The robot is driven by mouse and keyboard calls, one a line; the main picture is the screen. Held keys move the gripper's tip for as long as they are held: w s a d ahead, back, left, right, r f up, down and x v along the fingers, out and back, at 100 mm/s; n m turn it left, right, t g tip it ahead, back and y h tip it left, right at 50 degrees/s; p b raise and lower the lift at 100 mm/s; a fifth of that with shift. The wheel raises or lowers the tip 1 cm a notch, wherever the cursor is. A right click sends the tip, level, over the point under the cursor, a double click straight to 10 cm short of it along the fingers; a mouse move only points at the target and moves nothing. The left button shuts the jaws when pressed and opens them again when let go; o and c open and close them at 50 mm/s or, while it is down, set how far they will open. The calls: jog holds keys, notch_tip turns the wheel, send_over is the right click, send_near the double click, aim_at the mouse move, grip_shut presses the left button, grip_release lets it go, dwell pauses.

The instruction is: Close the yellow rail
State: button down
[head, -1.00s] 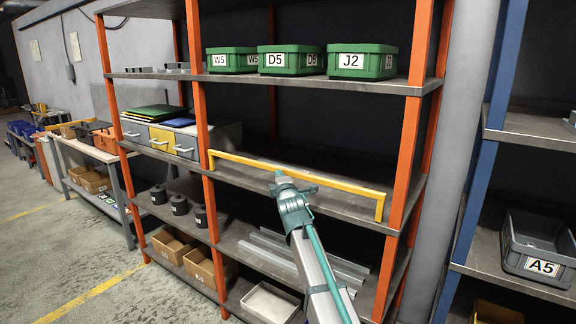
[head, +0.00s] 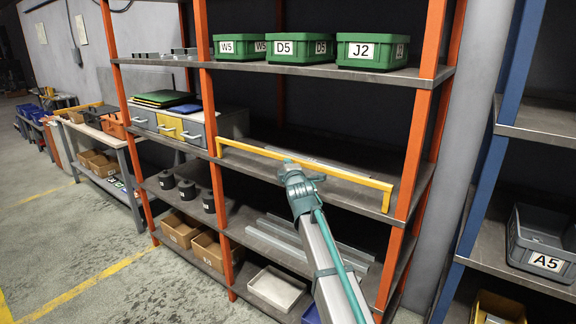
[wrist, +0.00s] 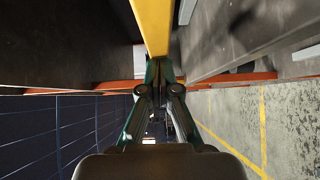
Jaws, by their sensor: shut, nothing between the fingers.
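The yellow rail (head: 330,172) is a long bar with down-turned ends. It runs across the front of the middle shelf (head: 345,190) in the orange-posted rack, from the left post almost to the right one. My gripper (head: 287,163) is shut and empty, its tip at the rail's middle stretch in the head view. In the wrist view the rail (wrist: 152,25) comes down from the top edge to the shut fingertips (wrist: 156,70), which overlap its lower end. I cannot tell whether they touch it.
Green bins (head: 370,50) stand on the shelf above. Grey drawers and a yellow one (head: 170,128) sit to the left. Metal profiles (head: 290,240) and a white tray (head: 276,288) lie below. A blue-posted rack with a grey bin (head: 545,240) stands right. The floor at left is clear.

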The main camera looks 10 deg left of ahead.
jog(key=s+a+b+v, duration=0.1)
jog(key=a+b+v, duration=0.15)
jog(key=v, duration=1.05)
jog(key=s+d+f+m+g+h+p, duration=0.1)
jog(key=s+d+f+m+g, duration=0.2)
jog(key=f, duration=0.7)
jog(key=s+d+f+m+g+h, duration=0.25)
jog(key=f+m, duration=0.25)
jog(key=f, duration=0.5)
jog(key=s+d+f+m+g+p, duration=0.1)
jog(key=s+d+f+m+g, duration=0.15)
jog(key=f, duration=0.75)
jog(key=s+d+f+m+g+h+p, duration=0.1)
jog(key=s+d+f+m+g, duration=0.25)
jog(key=s+f, duration=0.45)
jog(key=s+d+f+m+g+h+p, duration=0.1)
jog(key=s+d+f+m+g, duration=0.15)
jog(key=s+d+f, duration=0.55)
jog(key=s+d+f+m+g+p, duration=0.1)
jog(key=s+f, duration=0.4)
jog(key=s, duration=0.6)
jog(key=s+d+f+m+g+p, duration=0.2)
jog(key=s+d+f+g, duration=0.2)
jog(key=s, duration=0.7)
jog(key=s+d+f+m+g+p, duration=0.1)
jog(key=s+f+g, duration=0.4)
jog(key=s, duration=0.6)
jog(key=shift+s+d+f+p, duration=0.3)
jog(key=shift+d+f+p, duration=0.4)
jog(key=shift+d, duration=0.35)
